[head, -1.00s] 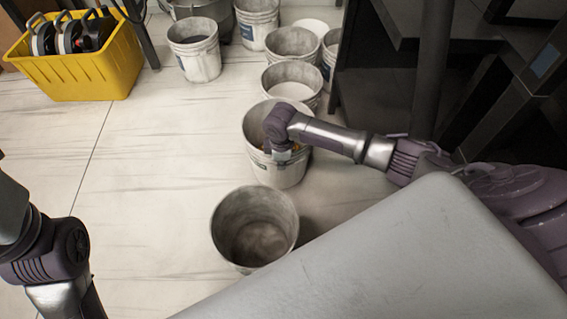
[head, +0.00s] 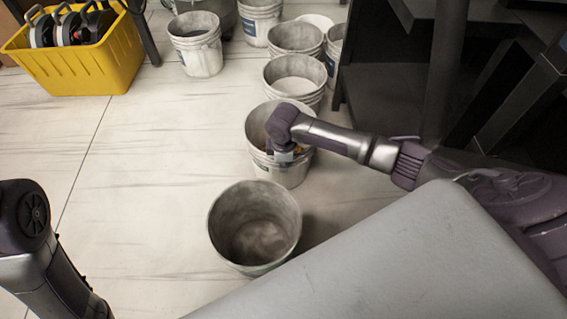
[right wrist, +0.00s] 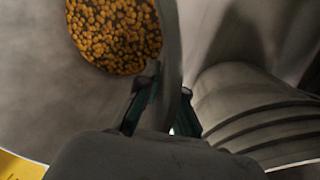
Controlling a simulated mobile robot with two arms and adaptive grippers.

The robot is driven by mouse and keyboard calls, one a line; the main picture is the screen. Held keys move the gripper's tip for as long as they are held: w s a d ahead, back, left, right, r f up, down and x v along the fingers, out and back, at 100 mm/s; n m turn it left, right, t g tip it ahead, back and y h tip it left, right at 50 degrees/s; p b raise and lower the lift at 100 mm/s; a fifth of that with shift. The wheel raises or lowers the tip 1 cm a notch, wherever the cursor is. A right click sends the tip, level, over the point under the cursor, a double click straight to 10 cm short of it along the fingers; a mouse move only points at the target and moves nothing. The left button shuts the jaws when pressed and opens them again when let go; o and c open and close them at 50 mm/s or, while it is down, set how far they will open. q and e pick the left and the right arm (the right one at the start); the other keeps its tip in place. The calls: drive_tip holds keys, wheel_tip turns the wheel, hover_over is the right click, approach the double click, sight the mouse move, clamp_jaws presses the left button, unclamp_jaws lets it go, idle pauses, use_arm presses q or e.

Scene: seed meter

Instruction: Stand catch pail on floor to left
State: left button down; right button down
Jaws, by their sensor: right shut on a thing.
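A pale pail (head: 285,176) with golden-brown grains inside is in the middle of the head view. My right gripper (head: 284,154) is at its near rim. In the right wrist view, the fingers (right wrist: 167,100) straddle the pail's wall (right wrist: 172,50), one inside and one outside, shut on it. The grains (right wrist: 115,30) lie at the bottom. Another pail (head: 225,212), grey and empty inside, stands upright in front of it, nearer to me. I cannot tell which one is called the catch pail. My left arm shows at the lower left; its gripper is out of view.
Several pails stand behind, including one with a blue label (head: 197,55) and one just behind the held pail (head: 293,80). A yellow crate (head: 85,70) holds reels at the back left. Dark furniture (head: 385,70) stands at right. The pale floor (head: 140,170) at left is clear.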

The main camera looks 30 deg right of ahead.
drive_tip(key=c, duration=1.3)
unclamp_jaws()
